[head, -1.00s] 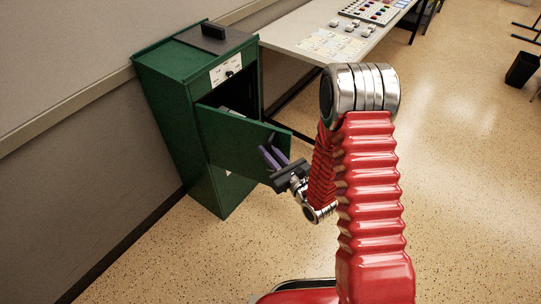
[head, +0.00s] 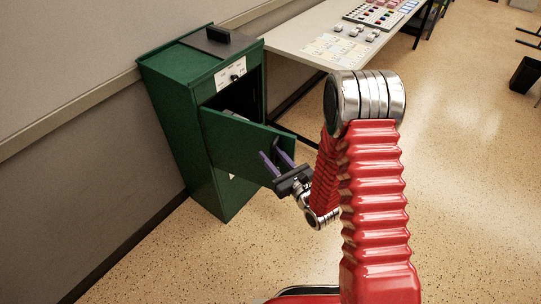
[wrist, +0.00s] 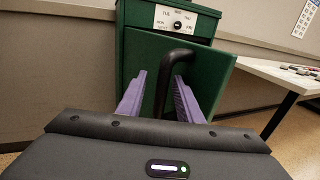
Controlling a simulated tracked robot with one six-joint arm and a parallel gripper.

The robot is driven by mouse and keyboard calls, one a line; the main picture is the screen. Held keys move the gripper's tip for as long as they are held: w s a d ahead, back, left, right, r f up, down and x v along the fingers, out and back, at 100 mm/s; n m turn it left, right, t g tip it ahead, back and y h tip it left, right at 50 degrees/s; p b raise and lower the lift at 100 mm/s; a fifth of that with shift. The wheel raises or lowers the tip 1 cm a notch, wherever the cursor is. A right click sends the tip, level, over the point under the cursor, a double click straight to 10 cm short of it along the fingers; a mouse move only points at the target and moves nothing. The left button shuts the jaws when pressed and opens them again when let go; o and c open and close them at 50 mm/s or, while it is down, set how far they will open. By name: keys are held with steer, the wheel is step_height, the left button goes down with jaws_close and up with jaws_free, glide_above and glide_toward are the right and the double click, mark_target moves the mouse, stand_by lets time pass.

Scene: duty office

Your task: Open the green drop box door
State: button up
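The green drop box (head: 183,135) stands against the wall at the left in the head view. Its green door (head: 236,139) is swung part way out, with a dark opening behind it. In the wrist view the door (wrist: 212,75) carries a curved black handle (wrist: 172,62). My gripper (head: 271,153) is at the outer face of the door. In the wrist view the purple fingers of my gripper (wrist: 160,75) stand apart, one on each side of the handle, with a gap beside the left finger. The handle is hidden in the head view.
A white label with a black knob (head: 234,76) is above the door. A light table (head: 290,40) with papers and small items stands right of the box. A black bin (head: 524,74) is far right. The speckled floor in front of the box is clear.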

steer(key=v, duration=1.3)
steer(key=shift+s+d, duration=0.2)
steer(key=shift+s, duration=0.15)
steer(key=shift+c, duration=0.4)
